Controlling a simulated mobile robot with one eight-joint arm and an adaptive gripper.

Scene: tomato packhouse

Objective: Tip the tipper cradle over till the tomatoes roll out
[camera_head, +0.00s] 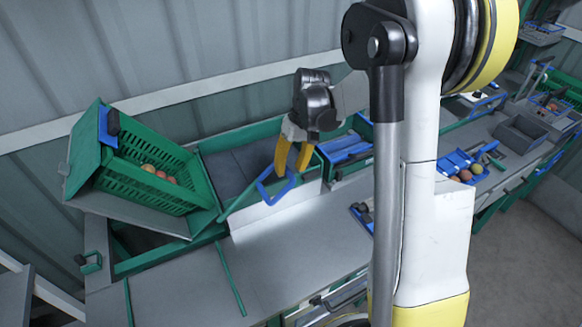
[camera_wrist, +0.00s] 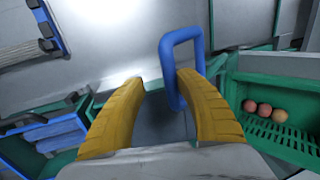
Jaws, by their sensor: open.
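The tipper cradle (camera_head: 130,212) is at the left in the head view, a tilted grey plate frame holding a green slotted crate (camera_head: 135,192). Several red and orange tomatoes (camera_head: 160,174) lie in the crate; they also show at the right in the wrist view (camera_wrist: 264,110). A blue loop handle (camera_head: 268,193) stands right of the crate; in the wrist view the handle (camera_wrist: 168,70) is at my right finger. My gripper (camera_head: 291,172) is open, its yellow fingers down at the loop. I cannot tell whether a finger passes through it.
A green-edged grey bin (camera_head: 228,175) lies between the crate and my gripper. The grey bench (camera_head: 180,285) in front is mostly clear. A blue tray (camera_head: 455,162) with several round fruits and a grey box (camera_head: 520,135) stand at the right. A corrugated wall closes the back.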

